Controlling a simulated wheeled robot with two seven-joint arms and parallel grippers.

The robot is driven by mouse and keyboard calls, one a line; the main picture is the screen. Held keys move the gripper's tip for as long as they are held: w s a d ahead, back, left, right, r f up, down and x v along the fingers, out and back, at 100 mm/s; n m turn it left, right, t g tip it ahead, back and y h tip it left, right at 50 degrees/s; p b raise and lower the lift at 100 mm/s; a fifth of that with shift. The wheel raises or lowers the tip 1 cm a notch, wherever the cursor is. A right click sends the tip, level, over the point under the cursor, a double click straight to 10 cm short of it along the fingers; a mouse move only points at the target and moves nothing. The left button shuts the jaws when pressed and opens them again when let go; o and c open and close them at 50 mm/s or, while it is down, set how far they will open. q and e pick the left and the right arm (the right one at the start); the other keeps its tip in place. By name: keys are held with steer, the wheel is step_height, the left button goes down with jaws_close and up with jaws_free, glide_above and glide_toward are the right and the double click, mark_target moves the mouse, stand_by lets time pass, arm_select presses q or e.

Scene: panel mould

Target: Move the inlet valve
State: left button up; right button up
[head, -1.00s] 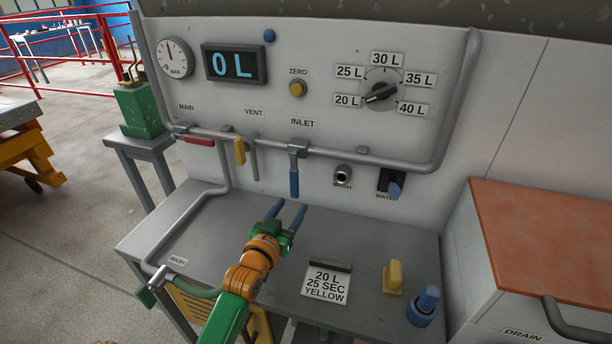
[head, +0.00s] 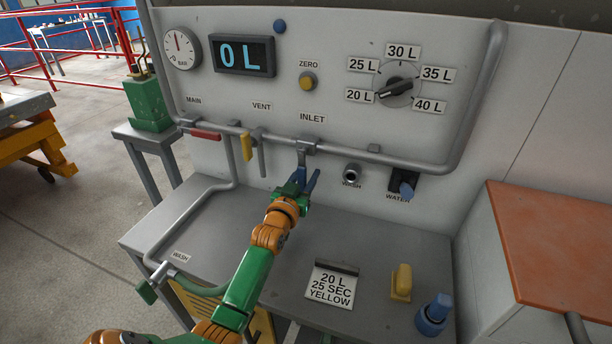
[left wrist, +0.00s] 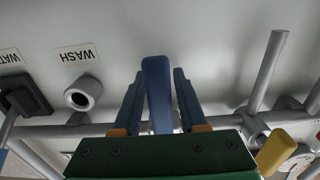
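The inlet valve (head: 306,146) sits on the grey pipe under the INLET label, and its blue lever hangs straight down. In the head view my left gripper (head: 305,181) is at the lever and hides most of it. In the left wrist view the blue lever (left wrist: 156,88) stands between the two blue fingers of my left gripper (left wrist: 158,92). The fingers are apart, one on each side, with no clear grip on it. My right gripper is not in view.
The yellow vent lever (head: 246,147) and red main lever (head: 206,135) are to the left on the same pipe. The wash nozzle (head: 352,172) and water knob (head: 403,186) are to the right. The display (head: 243,56) reads 0 L. A card (head: 331,286) reads 20 L, 25 SEC, YELLOW.

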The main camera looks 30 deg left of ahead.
arm_select(q)
jaws_close()
stand_by(1.2)
